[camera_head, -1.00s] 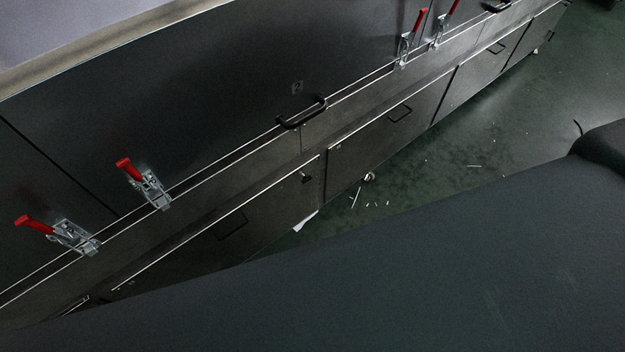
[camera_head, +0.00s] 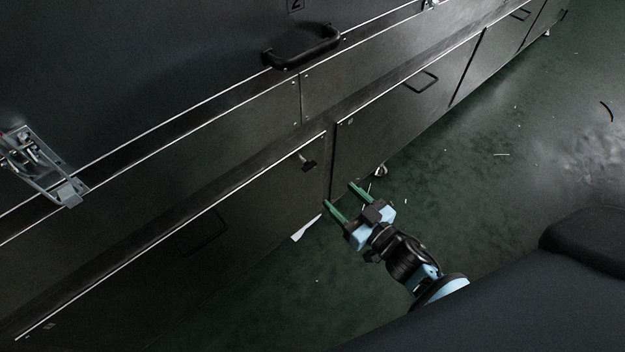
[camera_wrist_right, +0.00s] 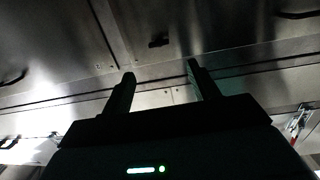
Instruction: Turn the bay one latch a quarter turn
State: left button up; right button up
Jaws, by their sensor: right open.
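A small black latch (camera_head: 308,163) sits near the upper right corner of the lower left door (camera_head: 250,215). It also shows in the right wrist view as a dark knob (camera_wrist_right: 158,41), just beyond the fingers. Its label is not legible, so I cannot confirm the bay. My right gripper (camera_head: 340,194) has two green fingers, apart and empty. It points at the cabinet front, below and right of the latch, not touching it. In the wrist view my right gripper (camera_wrist_right: 161,69) has clear space between its fingers. My left gripper is not in view.
A black bar handle (camera_head: 302,47) sticks out from the upper panel. A metal toggle clamp (camera_head: 42,165) is at the left. Another lower door (camera_head: 395,110) has a recessed-looking handle. A white scrap (camera_head: 306,229) lies at the cabinet foot. Green floor (camera_head: 500,150) is open to the right.

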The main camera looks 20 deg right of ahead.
aim_at(311, 167)
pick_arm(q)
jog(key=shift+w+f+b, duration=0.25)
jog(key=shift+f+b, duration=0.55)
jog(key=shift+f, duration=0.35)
pick_arm(e)
jog(key=w, duration=0.2)
jog(key=w+y, duration=0.1)
jog(key=shift+w+a+f+n, duration=0.15)
jog(key=shift+f+n, duration=0.15)
jog(key=shift+f, duration=0.05)
jog(key=shift+b+x, duration=0.95)
jog(key=shift+x, duration=2.95)
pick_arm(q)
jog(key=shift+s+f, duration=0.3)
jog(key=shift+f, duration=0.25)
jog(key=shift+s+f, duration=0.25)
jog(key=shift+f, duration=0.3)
pick_arm(e)
jog(key=c, duration=1)
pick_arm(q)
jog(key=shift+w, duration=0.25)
